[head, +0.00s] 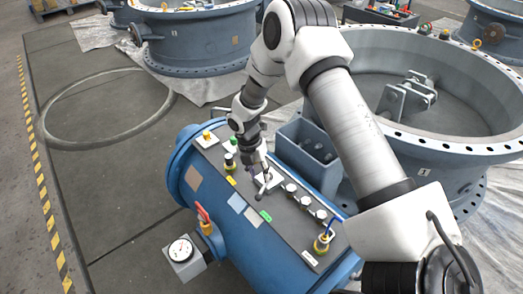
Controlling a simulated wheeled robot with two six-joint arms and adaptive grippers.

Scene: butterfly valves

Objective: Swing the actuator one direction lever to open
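The blue cylindrical actuator (235,257) lies in the centre of the head view with a dark control panel (289,234) along its top. My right arm comes in from the right and reaches down to the panel. My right gripper (262,178) is at a small light plate (273,184) in the panel's middle, which seems to carry the direction lever. The gripper covers most of that lever, so its position and any contact are unclear. The fingers are too small to tell whether they are open or shut. My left gripper is not in view.
A red-handled valve (203,214) and a pressure gauge (181,250) stick out on the actuator's left side. Several knobs and a yellow fitting (321,244) line the panel. A large grey valve ring (440,150) stands behind at right. Floor at left is clear around a flat ring (70,143).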

